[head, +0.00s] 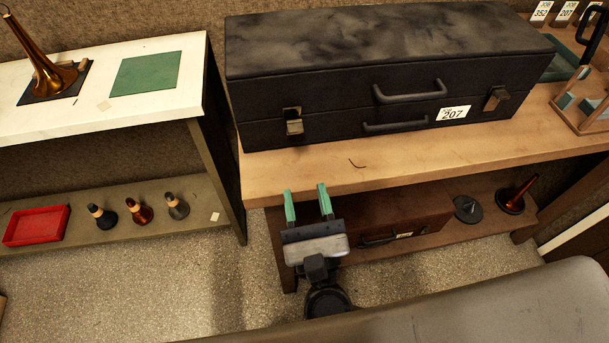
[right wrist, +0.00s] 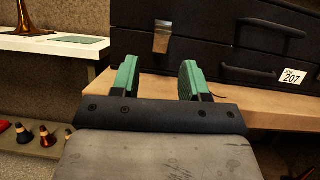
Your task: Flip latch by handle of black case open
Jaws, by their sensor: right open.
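The black case (head: 360,75) lies closed on the wooden bench, with a tag reading 207 on its front. Two handles (head: 410,92) sit on its front, one above the other. A metal latch (head: 293,121) is left of the handles, and another latch (head: 496,98) is to their right. Both latches look fastened. My right gripper (head: 308,203) is open and empty, in front of the bench edge and below the left latch. In the right wrist view its green fingers (right wrist: 157,80) point toward the case, with the left latch (right wrist: 162,37) beyond them. My left gripper is not in view.
The wooden bench (head: 300,177) has a clear front strip with a small dark curved piece on it. A brown case (head: 390,215) is on its lower shelf. A white-topped table (head: 140,110) stands left, across a gap. A wooden rack (head: 588,103) is at the right end.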

